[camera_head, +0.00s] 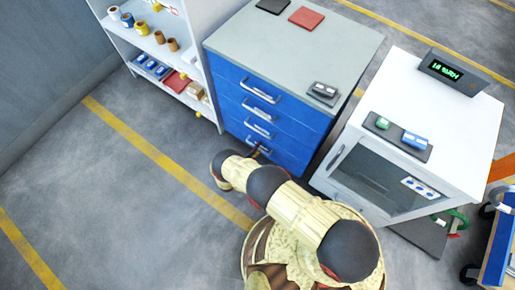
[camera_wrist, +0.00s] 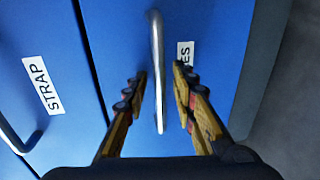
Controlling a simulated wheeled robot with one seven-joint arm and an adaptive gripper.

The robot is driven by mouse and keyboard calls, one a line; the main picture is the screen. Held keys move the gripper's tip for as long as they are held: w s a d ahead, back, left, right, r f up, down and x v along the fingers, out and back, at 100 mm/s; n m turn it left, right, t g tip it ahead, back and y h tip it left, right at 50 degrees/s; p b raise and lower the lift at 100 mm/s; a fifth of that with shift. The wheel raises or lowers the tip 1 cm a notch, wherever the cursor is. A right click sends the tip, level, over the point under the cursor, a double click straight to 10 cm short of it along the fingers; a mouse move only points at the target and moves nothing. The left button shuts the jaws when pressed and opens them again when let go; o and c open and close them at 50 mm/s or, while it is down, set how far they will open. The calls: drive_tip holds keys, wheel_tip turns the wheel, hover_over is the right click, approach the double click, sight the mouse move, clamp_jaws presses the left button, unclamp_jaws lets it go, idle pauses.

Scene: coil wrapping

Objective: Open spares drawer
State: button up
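The blue drawer cabinet (camera_head: 268,105) has a grey top and stands at the centre of the head view. Its lowest drawer fills the middle of the wrist view, with a bar handle (camera_wrist: 157,70) and a white label (camera_wrist: 185,55) partly hidden by a finger, only "ES" readable. The drawers look shut. My gripper (camera_wrist: 160,80) is open, with one finger on each side of this handle and visible gaps to it. In the head view my gripper (camera_head: 256,151) is small and partly hidden at the lowest drawer.
The neighbouring drawer carries a "STRAP" label (camera_wrist: 43,84) and its own handle (camera_wrist: 12,137). A white cabinet with a glass door (camera_head: 385,178) stands right of the drawers. A shelf (camera_head: 150,45) with spools stands left. Floor at the left is clear.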

drive_tip(key=shift+c, duration=1.2)
drive_tip(key=c, duration=0.4)
clamp_jaws()
